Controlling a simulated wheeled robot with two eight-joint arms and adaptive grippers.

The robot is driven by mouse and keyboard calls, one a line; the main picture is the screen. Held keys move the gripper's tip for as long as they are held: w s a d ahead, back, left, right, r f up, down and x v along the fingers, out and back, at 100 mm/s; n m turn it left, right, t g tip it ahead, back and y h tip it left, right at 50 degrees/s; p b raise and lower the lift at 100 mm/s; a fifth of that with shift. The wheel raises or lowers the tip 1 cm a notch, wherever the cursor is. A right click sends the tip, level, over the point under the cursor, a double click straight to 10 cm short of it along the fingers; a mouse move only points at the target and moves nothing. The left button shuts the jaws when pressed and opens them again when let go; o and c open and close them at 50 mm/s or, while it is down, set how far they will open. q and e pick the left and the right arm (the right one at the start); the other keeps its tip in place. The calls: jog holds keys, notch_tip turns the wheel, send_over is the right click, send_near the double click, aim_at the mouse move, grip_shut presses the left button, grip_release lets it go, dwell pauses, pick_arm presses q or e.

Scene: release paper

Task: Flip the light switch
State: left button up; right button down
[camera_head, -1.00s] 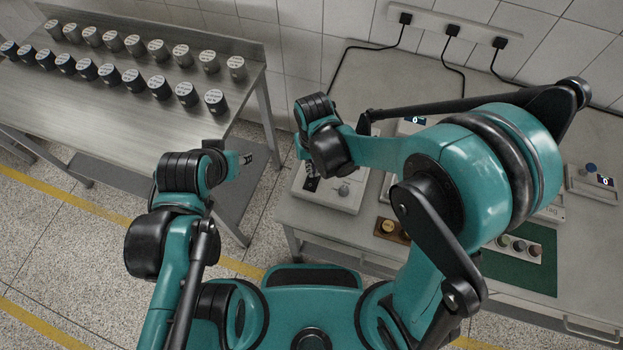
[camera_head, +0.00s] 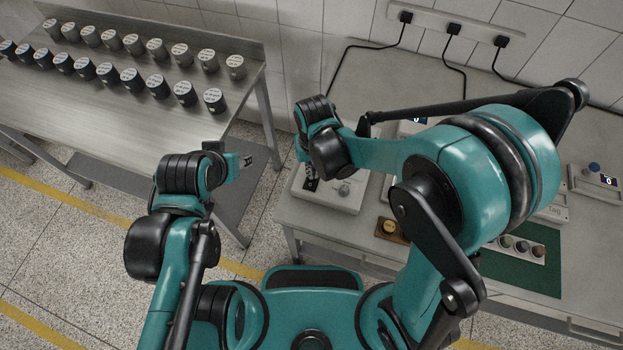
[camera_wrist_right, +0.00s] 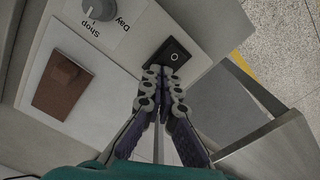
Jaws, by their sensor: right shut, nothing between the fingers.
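A black rocker switch (camera_wrist_right: 170,56) with a small circle mark shows in the right wrist view, near the edge of a light panel. My right gripper (camera_wrist_right: 164,76) is shut and empty, with its fingertips at the switch's near edge. Whether they touch it I cannot tell. In the head view the right gripper (camera_head: 311,183) points down at the white control box (camera_head: 335,198), and my own arm partly hides it. My left gripper (camera_head: 245,161) is held over the floor gap between the tables, away from the box. Its fingers are too small to read.
Beside the switch are a grey knob (camera_wrist_right: 101,9) labelled "Shop" and "Day" and a brown square plate (camera_wrist_right: 62,86). A metal table (camera_head: 60,110) with several dark cans stands at the left. A green mat (camera_head: 520,269) with other devices lies at the right.

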jog(key=shift+f, duration=0.2)
notch_tip(320, 180, up, 7)
jog(key=p, duration=0.5)
dwell(0.5)
dwell(0.4)
jog(key=shift+d+r+b, duration=0.15)
jog(key=shift+d+b, duration=0.2)
jog(key=s+d+r+t+b, duration=0.1)
jog(key=d+t+b, duration=0.1)
jog(key=d, duration=0.3)
jog(key=s+d+r+m+t+b, duration=0.1)
jog(key=s+d+t+b, duration=0.1)
jog(key=d+b, duration=0.2)
jog(key=s+d+r+m+t+b, duration=0.1)
jog(key=s+d+t+b, duration=0.1)
jog(key=d, duration=0.6)
jog(key=shift+r+t+b, duration=0.3)
jog(key=shift+t+b, duration=0.1)
jog(key=shift+t, duration=0.2)
